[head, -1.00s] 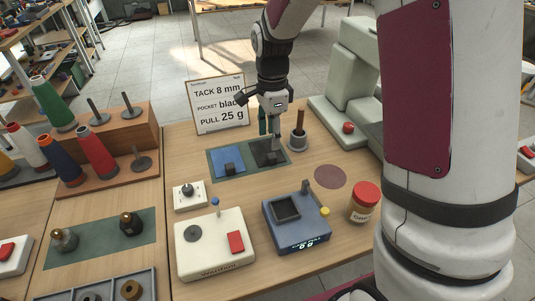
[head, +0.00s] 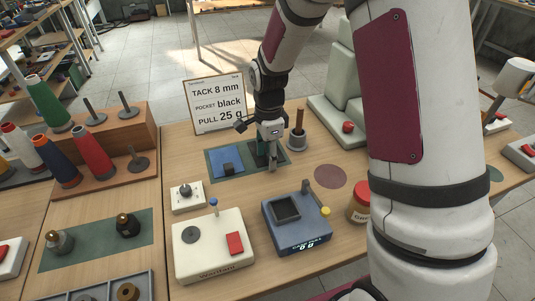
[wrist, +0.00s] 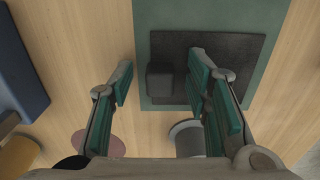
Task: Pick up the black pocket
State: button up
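The black pocket is a dark flat square (wrist: 240,52) with a small raised dark block (wrist: 160,84) on it, lying on a green mat (wrist: 185,14). My gripper (wrist: 160,76) is open above it. In the wrist view the block shows between the two green-padded fingers, nearer the right one, with gaps on both sides. The right finger covers part of the square. In the head view my gripper (head: 266,158) is low over the mat's right part and hides most of the black pocket. A blue pocket (head: 226,165) lies beside it on the left.
A grey base with a brown post (head: 298,138) stands close to the right of my gripper. A sign (head: 216,104) stands behind the mat. In front are a white switch box (head: 187,198), a cream device (head: 212,255) and a blue scale (head: 300,228). A jar (head: 359,205) stands right.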

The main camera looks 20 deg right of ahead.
grip_shut()
jog(key=shift+r, duration=0.15)
